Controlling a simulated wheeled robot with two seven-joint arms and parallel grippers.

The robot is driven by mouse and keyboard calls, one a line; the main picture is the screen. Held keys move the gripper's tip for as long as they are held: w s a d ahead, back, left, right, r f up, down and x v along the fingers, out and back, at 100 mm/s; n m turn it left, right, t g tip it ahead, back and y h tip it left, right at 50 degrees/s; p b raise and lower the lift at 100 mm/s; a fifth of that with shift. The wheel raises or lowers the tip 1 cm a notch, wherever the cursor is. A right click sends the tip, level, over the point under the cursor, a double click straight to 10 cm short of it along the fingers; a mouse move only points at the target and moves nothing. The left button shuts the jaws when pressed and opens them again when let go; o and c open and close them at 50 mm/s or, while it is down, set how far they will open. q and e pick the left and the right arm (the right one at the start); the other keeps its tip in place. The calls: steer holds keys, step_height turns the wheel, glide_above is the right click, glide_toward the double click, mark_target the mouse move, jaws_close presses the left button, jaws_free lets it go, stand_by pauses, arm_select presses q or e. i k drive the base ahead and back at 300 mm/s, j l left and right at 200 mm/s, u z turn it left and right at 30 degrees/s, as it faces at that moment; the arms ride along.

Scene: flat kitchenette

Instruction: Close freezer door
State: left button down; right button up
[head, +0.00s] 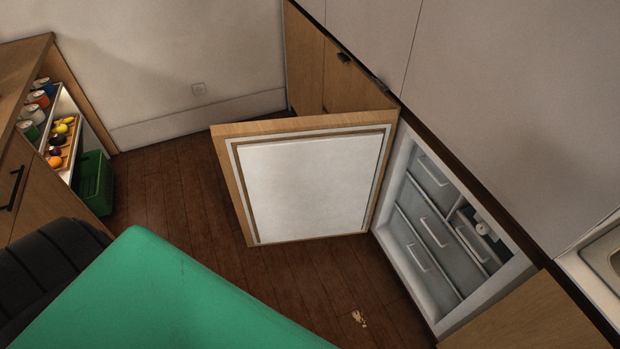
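The freezer door (312,188) stands wide open in the head view, its white inner panel with a wood-coloured edge facing me. It is hinged at its right side, beside the freezer's opening. The freezer (377,232) is built in under the counter at the right, and its white drawers with handles (433,232) are exposed and look pushed in. Neither of my grippers is in the head view, so nothing of mine is seen touching the door.
A green surface (170,295) fills the lower left foreground, beside a dark ribbed object (45,265). A shelf at the left holds cans and fruit above a green crate (95,182). The wooden floor (175,195) is largely clear around the door, with a small pale scrap (359,318).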

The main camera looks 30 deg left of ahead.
mark_target(297, 178)
steer(key=i+j+z, duration=0.15)
steer(key=j+z, duration=0.3)
steer(key=j, duration=0.8)
steer(key=j+z, duration=0.45)
steer(key=j, duration=0.75)
steer(key=j+z, duration=0.2)
steer(key=j, duration=0.25)
steer(key=k+j+z, duration=0.2)
steer(key=j, duration=0.2)
steer(key=j+z, duration=0.2)
steer(key=j, duration=0.25)
steer(key=k+j+z, duration=0.2)
steer(key=j, duration=0.2)
steer(key=j+z, duration=0.25)
steer(key=j, duration=0.15)
steer(key=k+j+z, duration=0.2)
steer(key=k+j, duration=0.2)
steer(key=j, duration=0.15)
steer(key=k+j+z, duration=0.1)
steer(key=j, duration=0.25)
steer(key=k+j, duration=0.3)
